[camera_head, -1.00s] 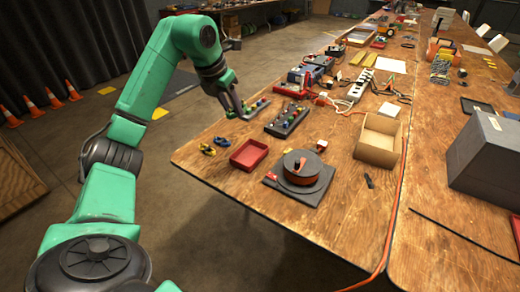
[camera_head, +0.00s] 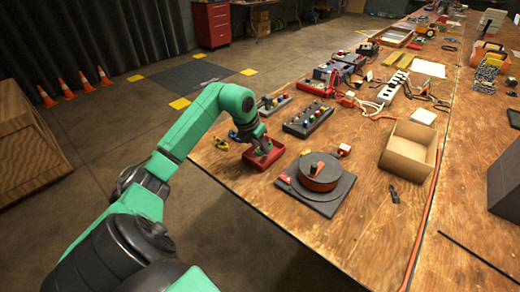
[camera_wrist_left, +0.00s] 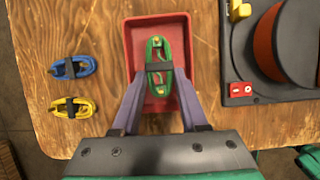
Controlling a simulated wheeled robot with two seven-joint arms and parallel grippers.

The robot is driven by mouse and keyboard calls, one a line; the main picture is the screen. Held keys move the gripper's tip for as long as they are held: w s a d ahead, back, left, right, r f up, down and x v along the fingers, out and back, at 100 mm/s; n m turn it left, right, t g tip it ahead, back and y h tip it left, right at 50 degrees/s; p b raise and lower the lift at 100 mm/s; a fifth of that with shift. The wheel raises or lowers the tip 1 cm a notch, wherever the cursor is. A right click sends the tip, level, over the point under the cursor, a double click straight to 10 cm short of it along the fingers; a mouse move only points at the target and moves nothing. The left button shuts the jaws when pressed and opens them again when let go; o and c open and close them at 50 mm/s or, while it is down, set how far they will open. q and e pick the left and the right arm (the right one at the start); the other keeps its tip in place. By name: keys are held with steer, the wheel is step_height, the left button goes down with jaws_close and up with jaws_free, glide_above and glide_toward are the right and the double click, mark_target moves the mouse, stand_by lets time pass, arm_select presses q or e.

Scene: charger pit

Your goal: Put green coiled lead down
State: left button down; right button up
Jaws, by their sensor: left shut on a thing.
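My left gripper (camera_head: 262,149) is shut on the green coiled lead (camera_wrist_left: 157,60), a small green loop with a dark band around its middle. In the left wrist view the lead is between the fingertips and over the red tray (camera_wrist_left: 138,30). The red tray also shows in the head view (camera_head: 270,163), partly hidden by the gripper. I cannot tell whether the lead touches the tray floor. My right gripper is not in view.
A blue coiled lead (camera_wrist_left: 72,67) and a yellow one (camera_wrist_left: 73,107) lie left of the tray. A cable reel (camera_head: 319,173) on a dark base stands to its right. A black block with coloured knobs (camera_head: 308,121) and an open cardboard box (camera_head: 408,150) are farther off.

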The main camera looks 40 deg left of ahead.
arm_select(q)
steer(key=shift+f, duration=0.7)
steer(key=shift+f, duration=0.1)
steer(key=shift+f+b, duration=0.4)
steer(key=c, duration=0.7)
jaws_free()
steer(key=shift+r, duration=0.15)
steer(key=shift+r+p, duration=0.55)
steer(key=shift+p, duration=0.05)
steer(key=v, duration=1.1)
steer(key=shift+s+r+b, duration=0.15)
steer(key=shift+r+b, duration=0.2)
steer(key=shift+b, duration=0.05)
